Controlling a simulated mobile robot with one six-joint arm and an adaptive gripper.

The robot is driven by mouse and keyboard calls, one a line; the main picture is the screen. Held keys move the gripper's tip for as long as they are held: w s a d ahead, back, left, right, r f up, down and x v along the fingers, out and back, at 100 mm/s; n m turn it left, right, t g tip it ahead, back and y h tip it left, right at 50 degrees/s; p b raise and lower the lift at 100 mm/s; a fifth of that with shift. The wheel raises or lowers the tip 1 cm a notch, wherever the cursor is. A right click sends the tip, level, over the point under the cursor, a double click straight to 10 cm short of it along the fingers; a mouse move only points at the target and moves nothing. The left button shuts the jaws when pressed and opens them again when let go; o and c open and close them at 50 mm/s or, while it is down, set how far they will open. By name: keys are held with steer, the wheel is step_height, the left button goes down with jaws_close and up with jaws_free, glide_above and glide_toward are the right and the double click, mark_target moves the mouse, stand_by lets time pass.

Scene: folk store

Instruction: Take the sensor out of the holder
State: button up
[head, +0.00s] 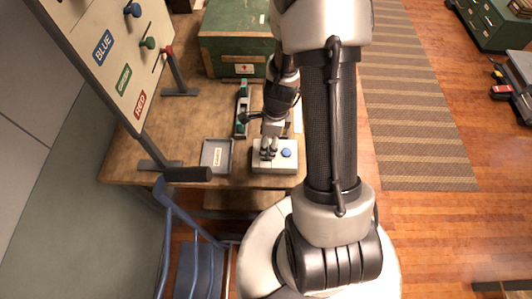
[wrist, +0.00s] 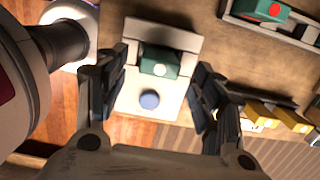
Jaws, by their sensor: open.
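The holder is a light grey block (head: 288,165) near the table's front edge. In the wrist view the holder (wrist: 150,110) has a raised dark-edged back part and a round blue button (wrist: 149,99). A green block with a white dot, apparently the sensor (wrist: 160,62), sits in the holder behind the button. In the head view the sensor is hidden by my gripper. My gripper (head: 268,150) is over the left part of the holder, pointing down. In the wrist view my gripper (wrist: 158,88) is open, with one finger on each side of the holder and sensor, and nothing held.
A labelled grey tray (head: 205,165) lies left of the holder. A narrow rack (head: 238,127) with green pieces stands behind. A green chest (head: 235,40) is at the back. A board with colour labels (head: 88,60) stands left. A blue chair (head: 195,262) is in front.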

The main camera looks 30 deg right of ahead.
steer(key=f, duration=0.1)
steer(key=f+b, duration=0.1)
steer(key=f, duration=0.1)
steer(key=shift+w+a+f, duration=0.1)
steer(key=shift+w+a, duration=0.05)
steer(key=shift+a, duration=0.05)
steer(key=c, duration=1.3)
steer(key=shift+o, duration=0.2)
